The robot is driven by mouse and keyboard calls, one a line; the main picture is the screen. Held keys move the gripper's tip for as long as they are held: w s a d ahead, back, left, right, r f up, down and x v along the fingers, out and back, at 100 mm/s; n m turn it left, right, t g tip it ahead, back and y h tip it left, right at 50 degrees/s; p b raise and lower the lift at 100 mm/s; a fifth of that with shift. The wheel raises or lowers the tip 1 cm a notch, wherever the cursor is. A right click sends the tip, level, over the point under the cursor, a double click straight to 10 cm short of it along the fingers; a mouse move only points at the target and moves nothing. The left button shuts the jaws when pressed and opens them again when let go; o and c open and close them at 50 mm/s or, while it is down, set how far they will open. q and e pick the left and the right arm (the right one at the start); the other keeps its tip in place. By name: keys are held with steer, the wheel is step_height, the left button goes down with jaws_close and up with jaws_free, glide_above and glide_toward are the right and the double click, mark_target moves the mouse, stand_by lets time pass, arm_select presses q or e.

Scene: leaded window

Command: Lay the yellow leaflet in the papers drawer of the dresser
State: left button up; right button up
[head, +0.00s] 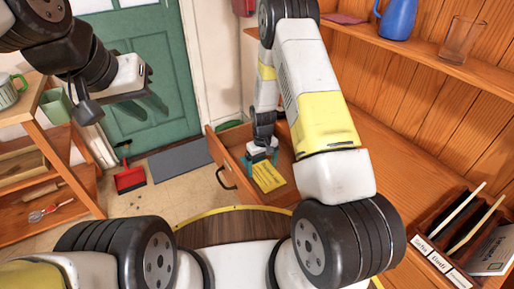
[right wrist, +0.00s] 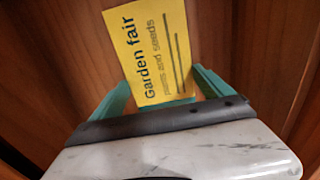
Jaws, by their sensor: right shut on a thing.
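The yellow leaflet (head: 269,178), printed "Garden fair", is inside or just over the open drawer (head: 222,154) of the dresser (head: 390,150). I cannot tell whether it touches the drawer's bottom. My right gripper (head: 262,157) reaches down into the drawer and is shut on the leaflet's near end. In the right wrist view the leaflet (right wrist: 150,48) lies between the green fingers (right wrist: 163,92), with brown wood around it. My left gripper (head: 146,106) is open and empty, held up at the left, away from the drawer.
The dresser top has a rack (head: 440,225) with labelled slots at the right. A blue jug (head: 397,18) and a glass (head: 461,40) stand on its shelf. A wooden shelf unit (head: 45,150) is at the left, with a red dustpan (head: 130,179) beside it. A grey mat (head: 180,158) lies before the green door.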

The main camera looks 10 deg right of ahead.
steer(key=o, duration=1.1)
step_height(320, 180, up, 12)
step_height(320, 180, up, 10)
steer(key=t, duration=0.1)
glide_above(262, 170)
steer(key=s, duration=0.2)
steer(key=s+d+r+m+t+y, duration=0.15)
steer(key=s+r, duration=0.45)
steer(key=r, duration=0.6)
steer(key=s+r+t, duration=0.1)
steer(key=s+r, duration=0.2)
steer(key=s, duration=0.2)
steer(key=s+r+m+t, duration=0.1)
steer(key=s+r, duration=0.3)
steer(key=s, duration=0.1)
steer(key=s+d+r+m+t, duration=0.1)
steer(key=s+r, duration=0.2)
steer(key=s, duration=0.3)
steer(key=shift+r+t+y, duration=0.15)
steer(key=shift+t+y, duration=0.2)
